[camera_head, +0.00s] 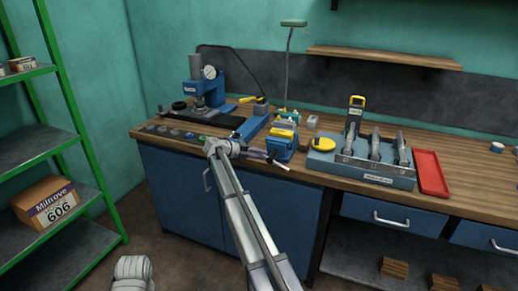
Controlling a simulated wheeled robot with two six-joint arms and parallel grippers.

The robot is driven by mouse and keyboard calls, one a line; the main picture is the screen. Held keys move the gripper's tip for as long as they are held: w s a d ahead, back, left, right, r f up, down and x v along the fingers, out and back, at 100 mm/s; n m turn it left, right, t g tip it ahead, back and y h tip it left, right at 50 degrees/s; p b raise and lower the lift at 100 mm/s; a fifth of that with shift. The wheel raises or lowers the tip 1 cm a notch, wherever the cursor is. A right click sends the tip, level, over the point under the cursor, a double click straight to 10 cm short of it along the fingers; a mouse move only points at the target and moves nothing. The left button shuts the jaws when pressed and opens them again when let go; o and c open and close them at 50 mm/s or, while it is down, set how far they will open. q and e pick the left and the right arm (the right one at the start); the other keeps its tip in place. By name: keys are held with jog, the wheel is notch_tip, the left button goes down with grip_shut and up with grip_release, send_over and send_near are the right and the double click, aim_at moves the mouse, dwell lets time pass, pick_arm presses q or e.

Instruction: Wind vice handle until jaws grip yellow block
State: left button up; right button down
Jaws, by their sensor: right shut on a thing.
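The blue vice (281,147) stands at the front edge of the wooden workbench, near the middle of the view. The yellow block (284,133) sits at its top, between the jaws; any remaining gap is too small to make out. The vice handle (280,164) is a thin light bar at the vice's front. My right arm reaches up from the bottom, and my right gripper (262,155) is at the handle, left of the vice, shut on it. The fingers are small and partly hidden.
A blue press (206,85) with a gauge stands at the bench's back left. Right of the vice are a yellow round item (323,144), a grey tool holder (362,172) and a red tray (431,173). A green shelf (70,95) stands left.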

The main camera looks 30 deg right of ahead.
jog(key=shift+s+r+m+t+y+p, duration=0.45)
jog(key=shift+m+y+p, duration=0.2)
jog(key=shift+p, duration=0.6)
jog(key=shift+f, duration=0.1)
jog(key=c, duration=0.8)
grip_release()
jog(key=shift+d, duration=0.1)
jog(key=shift+c, duration=0.2)
jog(key=shift+w, duration=0.1)
jog(key=p+v, duration=0.4)
jog(key=v, duration=0.3)
jog(key=shift+a+r, duration=0.25)
jog(key=shift+r, duration=0.05)
